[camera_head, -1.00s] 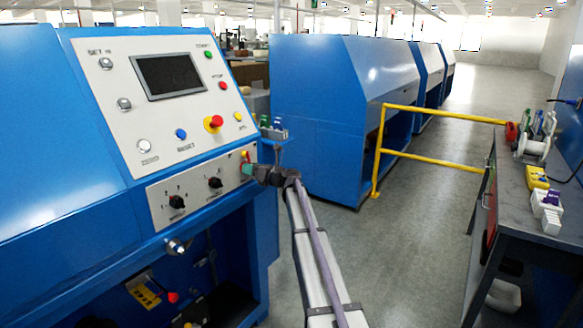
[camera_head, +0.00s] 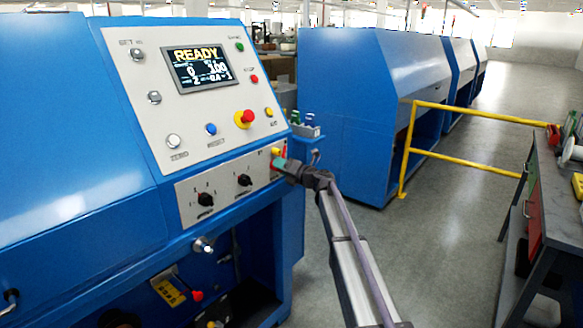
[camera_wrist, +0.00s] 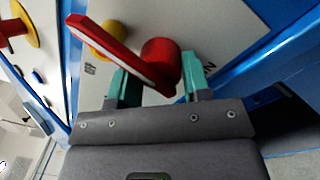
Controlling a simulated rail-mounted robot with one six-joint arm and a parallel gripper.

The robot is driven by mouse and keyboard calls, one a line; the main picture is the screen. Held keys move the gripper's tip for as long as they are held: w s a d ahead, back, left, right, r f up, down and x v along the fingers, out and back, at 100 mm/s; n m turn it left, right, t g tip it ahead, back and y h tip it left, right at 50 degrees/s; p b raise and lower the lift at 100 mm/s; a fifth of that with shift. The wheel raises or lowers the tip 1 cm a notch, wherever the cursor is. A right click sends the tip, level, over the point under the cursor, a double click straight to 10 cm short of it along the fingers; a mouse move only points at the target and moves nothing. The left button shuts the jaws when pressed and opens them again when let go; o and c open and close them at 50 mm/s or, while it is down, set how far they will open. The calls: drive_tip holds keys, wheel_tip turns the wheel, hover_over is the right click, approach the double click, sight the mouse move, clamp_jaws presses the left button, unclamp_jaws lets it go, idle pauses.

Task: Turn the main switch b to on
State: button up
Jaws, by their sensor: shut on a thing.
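The main switch (camera_wrist: 130,55) has a long red handle and a round red knob over a yellow plate, in the wrist view. In the head view a bit of its red handle (camera_head: 284,149) shows at the right end of the console's lower panel. My gripper (camera_head: 279,163) is at that panel end; its teal fingers also show in the wrist view (camera_wrist: 158,84). The fingers are shut on the switch, one on each side of its red part. The handle slants in the wrist view. The console's display (camera_head: 203,64) is lit and reads READY.
Two black rotary knobs (camera_head: 205,199) (camera_head: 244,180) sit left of the switch. A red and yellow emergency button (camera_head: 244,118) is above. A yellow rail (camera_head: 455,160) and a grey workbench (camera_head: 560,175) stand to the right. Open floor lies between.

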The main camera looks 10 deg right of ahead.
drive_tip(key=o, duration=1.3)
drive_tip(key=v, duration=1.1)
drive_tip(key=shift+a, duration=0.1)
drive_tip(key=shift+c, duration=0.5)
